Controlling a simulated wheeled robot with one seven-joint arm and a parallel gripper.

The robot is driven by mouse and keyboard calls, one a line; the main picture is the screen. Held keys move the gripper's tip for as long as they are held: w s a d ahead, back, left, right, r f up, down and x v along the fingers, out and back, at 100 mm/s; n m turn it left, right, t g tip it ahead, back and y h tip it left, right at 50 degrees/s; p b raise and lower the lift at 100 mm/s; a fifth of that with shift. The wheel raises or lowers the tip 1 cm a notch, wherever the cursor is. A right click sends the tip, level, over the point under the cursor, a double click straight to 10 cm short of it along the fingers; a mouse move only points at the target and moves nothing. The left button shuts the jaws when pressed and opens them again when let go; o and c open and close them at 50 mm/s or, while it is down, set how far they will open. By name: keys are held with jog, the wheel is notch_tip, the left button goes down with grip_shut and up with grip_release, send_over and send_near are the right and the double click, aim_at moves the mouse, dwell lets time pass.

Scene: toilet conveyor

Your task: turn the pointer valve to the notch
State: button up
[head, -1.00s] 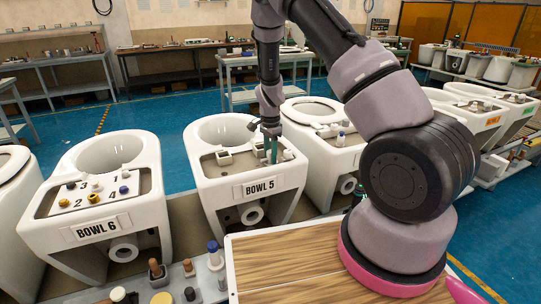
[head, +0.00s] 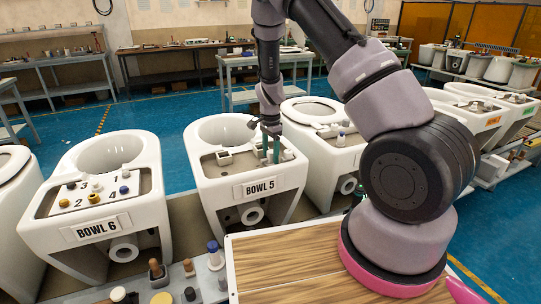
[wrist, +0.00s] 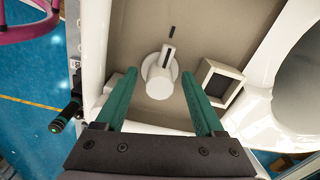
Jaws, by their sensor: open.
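The pointer valve (wrist: 158,85) is a white round knob with a raised bar and a dark stripe on bowl 5's beige panel (wrist: 140,25). In the wrist view the stripe points up and slightly right. A short dark mark (wrist: 172,32), which looks like the notch, lies just beyond it, roughly in line. My gripper (wrist: 158,74) is open, its teal fingers on either side of the valve, with gaps visible. In the head view my gripper (head: 271,158) points down over the panel of bowl 5 (head: 207,180), and the fingers hide the valve.
A square white-framed fixture (wrist: 222,83) sits close to the right finger. The bowl's white rim (wrist: 262,100) rises beyond it. Bowl 6 (head: 60,215) stands to the left in the head view, with numbered knobs. A bench with small parts (head: 175,280) lies in front.

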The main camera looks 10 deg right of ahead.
notch_tip(320, 180, up, 10)
jog(key=shift+r, duration=0.1)
jog(key=shift+r, duration=0.1)
dwell(0.3)
notch_tip(320, 180, up, 14)
jog(key=n+t+y, duration=0.2)
send_over(271, 152)
jog(key=s+d, duration=0.2)
jog(key=s, duration=0.3)
jog(key=s+d+r+n+t, duration=0.1)
jog(key=s+d+r+n, duration=0.1)
jog(key=s+r, duration=0.6)
jog(key=s+d+r+n+t, duration=0.1)
jog(key=s+r, duration=0.3)
jog(key=s, duration=0.4)
jog(key=s+d+r+n+t, duration=0.1)
jog(key=s+r+n+t, duration=0.2)
jog(key=s, duration=0.5)
jog(key=shift+r+n, duration=0.7)
jog(key=shift+r, duration=0.15)
jog(key=shift+w, duration=0.15)
